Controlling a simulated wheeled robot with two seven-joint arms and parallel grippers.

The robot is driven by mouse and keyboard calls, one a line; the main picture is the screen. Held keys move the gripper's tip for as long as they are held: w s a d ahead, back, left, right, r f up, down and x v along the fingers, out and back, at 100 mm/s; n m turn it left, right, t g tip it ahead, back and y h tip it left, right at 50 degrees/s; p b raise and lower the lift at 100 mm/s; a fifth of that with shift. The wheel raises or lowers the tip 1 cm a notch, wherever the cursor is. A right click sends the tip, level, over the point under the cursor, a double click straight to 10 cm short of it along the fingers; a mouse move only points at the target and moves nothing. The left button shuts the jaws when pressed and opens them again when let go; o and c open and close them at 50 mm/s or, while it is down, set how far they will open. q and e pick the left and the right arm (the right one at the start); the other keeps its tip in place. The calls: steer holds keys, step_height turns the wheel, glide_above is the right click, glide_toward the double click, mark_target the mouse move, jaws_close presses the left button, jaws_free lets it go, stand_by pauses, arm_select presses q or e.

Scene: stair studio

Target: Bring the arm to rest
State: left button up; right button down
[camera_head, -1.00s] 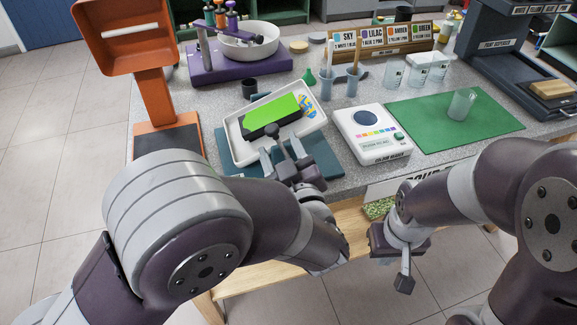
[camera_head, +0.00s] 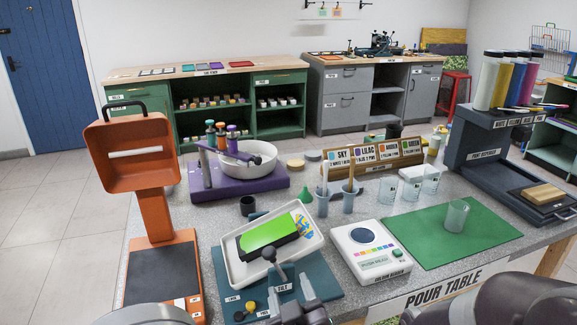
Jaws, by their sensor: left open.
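My left gripper (camera_head: 288,286) is at the bottom centre of the head view, its two fingers apart with nothing visible between them. It is just in front of a dark lever with a round knob (camera_head: 268,254), at the near side of a tilted white tray (camera_head: 236,273). The tray holds a bright green panel (camera_head: 268,232) and stands on a teal base (camera_head: 327,277). A grey rounded part of my left arm shows at the bottom left edge. Part of my right arm shows at the bottom right; its gripper is out of the picture.
An orange stand (camera_head: 155,215) is left of the tray. A white colour reader (camera_head: 372,262) and green mat (camera_head: 462,247) are to the right. Cups (camera_head: 347,203), a purple stand with a bowl (camera_head: 225,185) and a paint dispenser (camera_head: 490,150) are behind. The floor at left is clear.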

arm_select(q)
steer(key=a+f+m+g+h, duration=0.1)
steer(key=a+f+g, duration=0.1)
steer(key=f, duration=0.1)
steer(key=a+f+m+g+h, duration=0.2)
steer(key=a+g, duration=0.1)
steer(key=w+a+f+m+g+h, duration=0.1)
steer(key=a+f+m+g+h, duration=0.1)
steer(key=f+g, duration=0.1)
steer(key=shift+a+f, duration=0.35)
steer(key=shift+a, duration=0.05)
steer(key=s+a+f+m+g+y, duration=0.1)
steer(key=s+a+f+g, duration=0.15)
steer(key=s+a, duration=0.3)
steer(key=s+a+f+g+y, duration=0.1)
steer(key=s+a+g, duration=0.3)
steer(key=s+a, duration=0.15)
step_height(320, 180, up, 13)
steer(key=s+p, duration=0.1)
steer(key=p, duration=1.2)
